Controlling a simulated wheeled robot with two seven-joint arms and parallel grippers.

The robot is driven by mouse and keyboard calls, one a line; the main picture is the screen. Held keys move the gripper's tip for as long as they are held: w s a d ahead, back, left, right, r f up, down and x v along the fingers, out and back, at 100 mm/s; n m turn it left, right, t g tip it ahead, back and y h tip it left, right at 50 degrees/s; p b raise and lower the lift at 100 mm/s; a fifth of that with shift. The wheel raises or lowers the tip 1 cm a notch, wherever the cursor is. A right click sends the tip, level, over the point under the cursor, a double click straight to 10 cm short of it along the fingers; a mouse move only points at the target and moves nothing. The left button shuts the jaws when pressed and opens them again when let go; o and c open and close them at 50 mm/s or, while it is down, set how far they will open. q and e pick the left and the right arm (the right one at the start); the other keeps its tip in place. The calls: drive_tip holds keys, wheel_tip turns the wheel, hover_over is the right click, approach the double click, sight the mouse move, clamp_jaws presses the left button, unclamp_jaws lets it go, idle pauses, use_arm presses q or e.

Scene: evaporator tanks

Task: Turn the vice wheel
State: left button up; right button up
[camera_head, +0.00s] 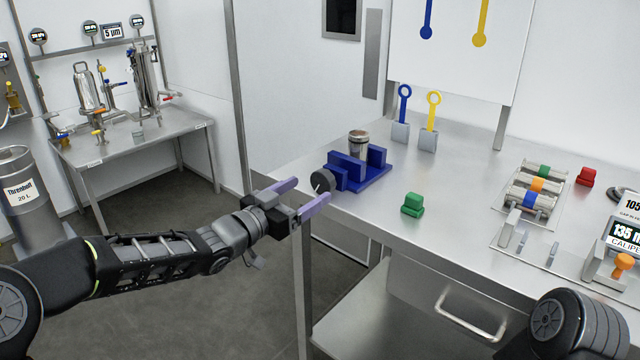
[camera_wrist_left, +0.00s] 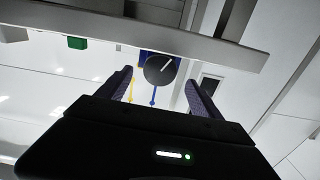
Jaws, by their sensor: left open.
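The blue vice (camera_head: 360,172) sits on the steel bench near its left edge. A metal cylinder (camera_head: 358,142) stands at the vice, but I cannot tell whether its jaws touch it. The dark round vice wheel (camera_head: 322,182) with a light line mark is on the vice's left end. It also shows in the left wrist view (camera_wrist_left: 160,70), face on, between the fingers. My left gripper (camera_head: 300,197) is open with purple finger pads, one on each side of the wheel's line, just short of it. The fingers appear apart from the wheel. My right gripper is out of view.
A green block (camera_head: 412,204) sits on the bench right of the vice. Blue (camera_head: 403,105) and yellow (camera_head: 432,112) ring-ended tools stand in grey holders behind. A fixture with coloured rollers (camera_head: 535,190) and a red block (camera_head: 586,177) are farther right. The bench's left edge (camera_head: 300,215) lies beneath my gripper.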

sight(320, 184)
use_arm(q)
drive_tip(key=x, duration=0.5)
drive_tip(key=shift+w+d, duration=0.2)
drive_tip(key=shift+w, duration=0.05)
drive_tip(key=c, duration=1.4)
drive_tip(key=shift+f+m+b, duration=0.2)
drive_tip(key=shift+m+b, duration=0.6)
drive_tip(key=shift+b, duration=0.1)
drive_tip(key=shift+m+b, duration=0.3)
drive_tip(key=shift+m, duration=0.3)
drive_tip(key=shift+r, duration=0.2)
drive_tip(key=o, duration=1.4)
drive_tip(key=shift+s, duration=0.1)
